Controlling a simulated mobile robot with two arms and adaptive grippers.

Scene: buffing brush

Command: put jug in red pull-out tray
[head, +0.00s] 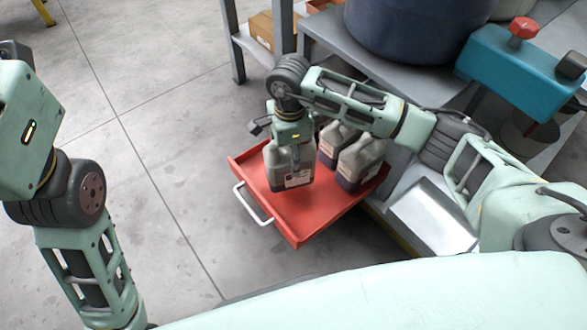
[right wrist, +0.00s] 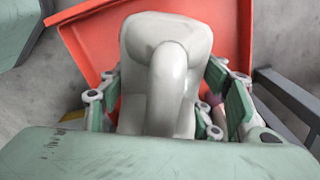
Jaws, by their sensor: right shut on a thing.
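My right gripper (head: 291,137) is shut on a grey-white jug (head: 290,172) with dark contents and a label. The jug is upright, over the left part of the red pull-out tray (head: 300,226). I cannot tell whether its base touches the tray floor. In the right wrist view the jug's pale top and handle (right wrist: 165,75) sit between the gripper's fingers, with the red tray (right wrist: 85,35) behind. Of my left arm, only links show at the left of the head view; its gripper is out of frame.
Two similar jugs (head: 361,157) (head: 331,143) stand in the tray's right part. A white handle (head: 252,205) is on the tray's left front edge. A grey bench with a dark blue drum (head: 405,25) and teal machine (head: 515,68) stands behind. The tray's front area is bare.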

